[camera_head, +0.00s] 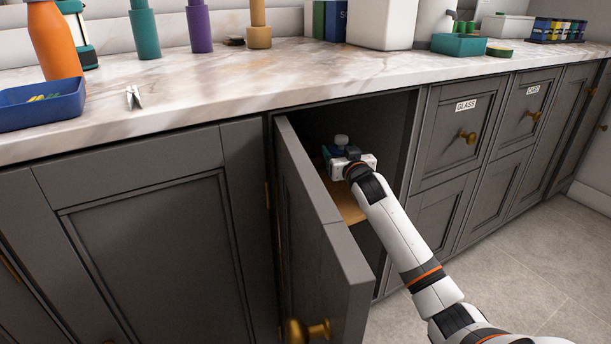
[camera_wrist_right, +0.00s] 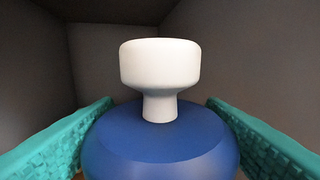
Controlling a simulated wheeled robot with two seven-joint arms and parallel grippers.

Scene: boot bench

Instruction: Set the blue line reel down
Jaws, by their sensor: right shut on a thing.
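The blue line reel (camera_wrist_right: 160,145) fills the lower middle of the right wrist view, with a white flared knob (camera_wrist_right: 160,68) on top, upright. The teal fingers of my right gripper (camera_wrist_right: 160,128) press in on its left and right sides. In the head view my right gripper (camera_head: 343,160) is inside the open cabinet, shut on the reel. There the white knob shows above the gripper, and the gripper hides most of the reel. I cannot tell whether the reel's base touches the shelf. My left gripper is not in view.
A wooden shelf (camera_head: 348,204) lies below the gripper inside the cabinet. The open cabinet door (camera_head: 318,235) stands close to the left of my arm. Drawers labelled GLASS (camera_head: 466,105) are on the right. The marble counter (camera_head: 230,85) above holds several bottles and boxes.

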